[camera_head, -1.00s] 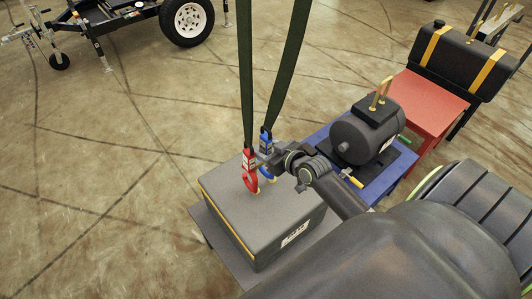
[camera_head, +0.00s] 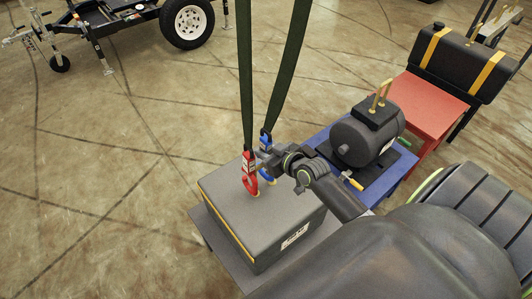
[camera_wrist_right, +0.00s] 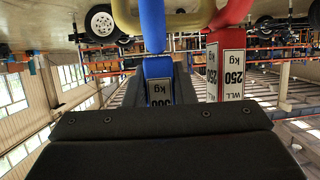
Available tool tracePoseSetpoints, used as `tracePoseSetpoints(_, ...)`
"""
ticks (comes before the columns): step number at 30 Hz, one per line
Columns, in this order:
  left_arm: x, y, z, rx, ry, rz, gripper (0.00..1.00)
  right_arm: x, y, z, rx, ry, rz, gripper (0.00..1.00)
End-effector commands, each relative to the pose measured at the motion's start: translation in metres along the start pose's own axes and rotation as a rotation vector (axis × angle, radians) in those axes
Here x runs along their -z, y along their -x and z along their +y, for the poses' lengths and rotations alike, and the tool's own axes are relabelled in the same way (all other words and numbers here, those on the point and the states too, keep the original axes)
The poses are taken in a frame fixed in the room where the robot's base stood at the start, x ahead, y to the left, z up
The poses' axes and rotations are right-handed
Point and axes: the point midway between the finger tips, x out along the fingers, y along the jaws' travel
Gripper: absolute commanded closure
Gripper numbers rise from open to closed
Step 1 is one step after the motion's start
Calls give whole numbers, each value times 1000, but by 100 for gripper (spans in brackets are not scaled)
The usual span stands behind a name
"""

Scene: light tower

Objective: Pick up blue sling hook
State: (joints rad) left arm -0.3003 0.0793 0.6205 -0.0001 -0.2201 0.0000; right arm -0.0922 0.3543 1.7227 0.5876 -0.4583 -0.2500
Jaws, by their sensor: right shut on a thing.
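The blue sling hook (camera_head: 265,142) hangs at the lower end of a dark green strap, above the grey box (camera_head: 222,188). My right gripper (camera_head: 269,154) is shut on it from the right. In the right wrist view the blue hook (camera_wrist_right: 154,70) sits between the dark fingers (camera_wrist_right: 157,92), its label upside down. The red sling hook (camera_head: 249,172) hangs just left of it on a second strap. A yellow loop (camera_wrist_right: 180,30) shows close to both hooks in the wrist view; I cannot tell whether the blue hook is in it. My left gripper is out of view.
A dark motor (camera_head: 365,135) stands on a blue table (camera_head: 380,184) right of the box. Behind it are a red table (camera_head: 428,98) and a black tank (camera_head: 455,62). A trailer wheel (camera_head: 188,22) is at the back left.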

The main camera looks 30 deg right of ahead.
Motion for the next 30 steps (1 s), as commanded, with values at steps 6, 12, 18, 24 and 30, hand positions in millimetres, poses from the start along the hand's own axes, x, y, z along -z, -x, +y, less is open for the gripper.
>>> tracePoseSetpoints(6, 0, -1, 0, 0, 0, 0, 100, 11, 3, 0, 1, 4, 8, 100)
tracePoseSetpoints(12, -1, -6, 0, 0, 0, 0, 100, 8, 21, 0, 0, 4, 4, 100)
tracePoseSetpoints(18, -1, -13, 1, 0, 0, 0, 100, -5, 50, 0, 1, 4, 5, 100)
tracePoseSetpoints(24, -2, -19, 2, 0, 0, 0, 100, -18, 82, 0, 2, 4, 3, 100)
tracePoseSetpoints(30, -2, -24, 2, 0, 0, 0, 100, -32, 115, 0, 1, 4, 2, 100)
